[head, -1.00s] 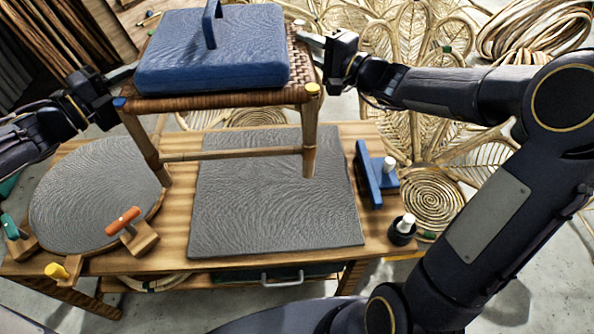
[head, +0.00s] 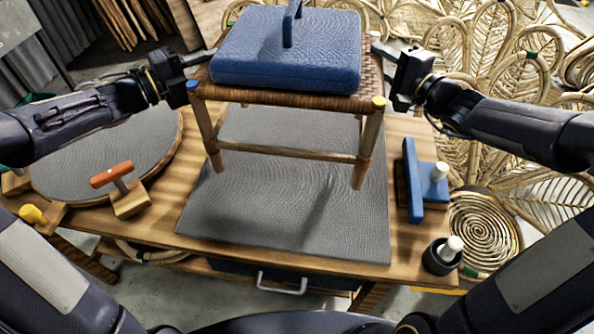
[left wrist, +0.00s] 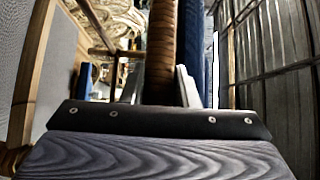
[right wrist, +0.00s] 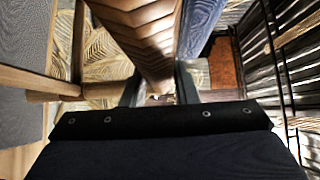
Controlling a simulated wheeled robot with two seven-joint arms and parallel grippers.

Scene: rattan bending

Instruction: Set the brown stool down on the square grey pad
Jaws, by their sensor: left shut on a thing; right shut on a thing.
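The brown stool (head: 290,148) with a woven seat is held level between my two grippers, its legs over the square grey pad (head: 340,235). The front legs' feet appear a little above the pad; the rear feet are hidden. My left gripper (head: 198,72) is shut on the left edge of the seat, and the woven edge (left wrist: 162,50) shows between its fingers in the left wrist view. My right gripper (head: 385,68) is shut on the right edge of the seat, which also shows in the right wrist view (right wrist: 145,40). A blue block with a handle (head: 285,70) rests on the seat.
A round grey pad (head: 90,165) with an orange-handled clamp (head: 112,175) lies at the left of the wooden table. A blue piece with a white peg (head: 412,180) and a dark cup (head: 442,256) stand right of the square pad. Rattan panels (head: 520,80) stand behind.

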